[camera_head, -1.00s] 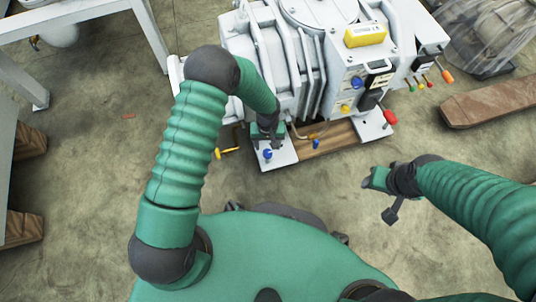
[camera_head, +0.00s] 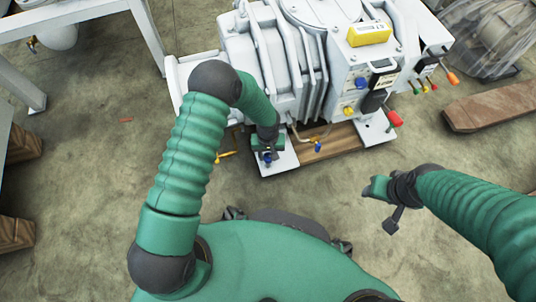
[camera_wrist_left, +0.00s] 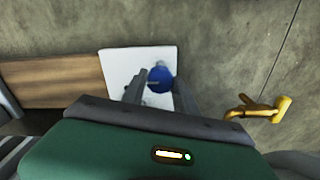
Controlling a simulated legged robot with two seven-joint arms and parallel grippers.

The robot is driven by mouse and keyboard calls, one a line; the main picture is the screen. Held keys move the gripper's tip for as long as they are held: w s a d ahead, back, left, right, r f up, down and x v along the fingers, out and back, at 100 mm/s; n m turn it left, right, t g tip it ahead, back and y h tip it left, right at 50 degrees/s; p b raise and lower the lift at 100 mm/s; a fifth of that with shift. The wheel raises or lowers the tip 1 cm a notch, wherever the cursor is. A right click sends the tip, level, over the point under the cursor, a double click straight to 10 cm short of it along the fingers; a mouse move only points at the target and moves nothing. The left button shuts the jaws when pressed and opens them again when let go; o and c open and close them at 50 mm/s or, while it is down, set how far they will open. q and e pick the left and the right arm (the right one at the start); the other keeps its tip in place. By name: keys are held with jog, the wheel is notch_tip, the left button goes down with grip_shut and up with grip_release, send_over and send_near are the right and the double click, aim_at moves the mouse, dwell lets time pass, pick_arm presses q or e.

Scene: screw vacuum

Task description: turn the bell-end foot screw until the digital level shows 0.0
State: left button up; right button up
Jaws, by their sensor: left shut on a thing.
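The grey-white vacuum pump (camera_head: 285,65) stands on a wooden pallet with white foot plates. A blue-headed foot screw (camera_head: 267,159) stands on the near left foot plate (camera_head: 282,165). In the left wrist view the blue head (camera_wrist_left: 161,79) sits between the fingers over the white plate. My left gripper (camera_head: 267,152) is shut on this blue screw; its body hides part of it. A yellow box that looks like the digital level (camera_head: 369,34) lies on top of the pump; its reading cannot be made out. My right gripper (camera_head: 376,189) hangs over bare floor, away from the pump.
A yellow bent handle (camera_head: 226,155) sticks out left of the foot plate and shows in the left wrist view (camera_wrist_left: 262,108). A red knob (camera_head: 395,119) is at the right foot plate. Wooden beams (camera_head: 492,105) lie at right. The floor in front is clear.

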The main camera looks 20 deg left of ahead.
pick_arm(q)
grip_shut()
jog(key=m+p, duration=0.2)
jog(key=p, duration=0.1)
jog(key=shift+r, duration=0.25)
jog(key=m+p, duration=0.3)
jog(key=shift+m, duration=0.4)
jog(key=m+p, duration=0.2)
jog(key=m, duration=0.2)
jog(key=shift+f, duration=0.1)
jog(key=shift+f+m+p, duration=0.1)
jog(key=shift+m+p, duration=0.7)
jog(key=shift+m, duration=1.4)
jog(key=o, duration=1.1)
grip_release()
